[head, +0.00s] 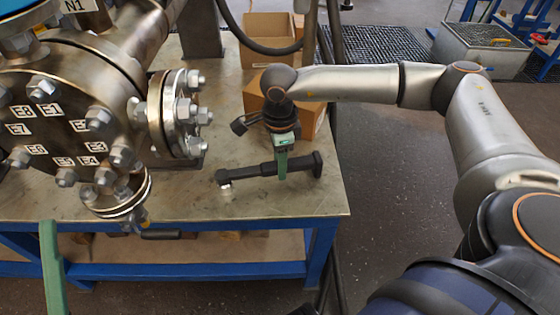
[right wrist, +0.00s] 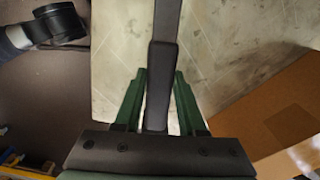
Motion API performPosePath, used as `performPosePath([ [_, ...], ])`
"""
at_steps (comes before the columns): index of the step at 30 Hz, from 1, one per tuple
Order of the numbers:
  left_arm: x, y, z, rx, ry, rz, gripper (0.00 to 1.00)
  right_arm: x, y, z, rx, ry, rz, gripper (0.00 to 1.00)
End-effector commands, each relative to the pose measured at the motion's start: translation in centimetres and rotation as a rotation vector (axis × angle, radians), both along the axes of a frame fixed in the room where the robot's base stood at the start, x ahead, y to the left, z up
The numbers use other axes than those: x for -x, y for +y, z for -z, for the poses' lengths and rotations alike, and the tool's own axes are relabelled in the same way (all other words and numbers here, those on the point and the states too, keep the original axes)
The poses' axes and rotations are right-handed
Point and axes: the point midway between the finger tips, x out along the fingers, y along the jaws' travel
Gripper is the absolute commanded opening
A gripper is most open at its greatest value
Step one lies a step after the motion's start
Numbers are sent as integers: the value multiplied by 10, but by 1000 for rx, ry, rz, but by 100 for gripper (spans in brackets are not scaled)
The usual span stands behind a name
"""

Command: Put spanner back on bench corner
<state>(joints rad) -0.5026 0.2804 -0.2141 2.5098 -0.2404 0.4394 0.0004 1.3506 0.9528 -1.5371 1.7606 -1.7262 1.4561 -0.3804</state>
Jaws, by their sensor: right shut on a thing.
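My right gripper (head: 282,176) points down and is shut on the spanner's handle. In the right wrist view the spanner (right wrist: 163,60) runs between the green fingers of the gripper (right wrist: 158,78). I cannot tell whether the spanner touches the bench top. A green finger of my left gripper (head: 52,270) shows at the lower left; its jaw opening is not visible.
A flanged steel vessel (head: 65,125) with numbered bolts stands on the bench's left part. Cardboard boxes (head: 270,30) sit behind my right gripper; one also shows in the right wrist view (right wrist: 265,110). The bench top around the spanner is bare. Dark floor lies beyond the right edge.

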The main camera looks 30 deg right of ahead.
Motion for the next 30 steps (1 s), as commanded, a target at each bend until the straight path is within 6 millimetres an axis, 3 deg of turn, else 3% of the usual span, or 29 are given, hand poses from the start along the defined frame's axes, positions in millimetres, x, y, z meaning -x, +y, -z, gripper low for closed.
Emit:
performPosePath([
  [1,0,0,0,0,0,0,100,-1,0,0,-1,-3,0,42],
  [10,0,0,0,0,0,0,100,0,0,0,-1,-1,0,75],
  [15,0,0,0,0,0,0,100,0,0,0,-1,0,0,75],
  [22,0,0,0,0,0,0,100,0,0,1,1,1,0,100],
  [30,0,0,0,1,0,0,100,0,0,-1,0,0,0,100],
])
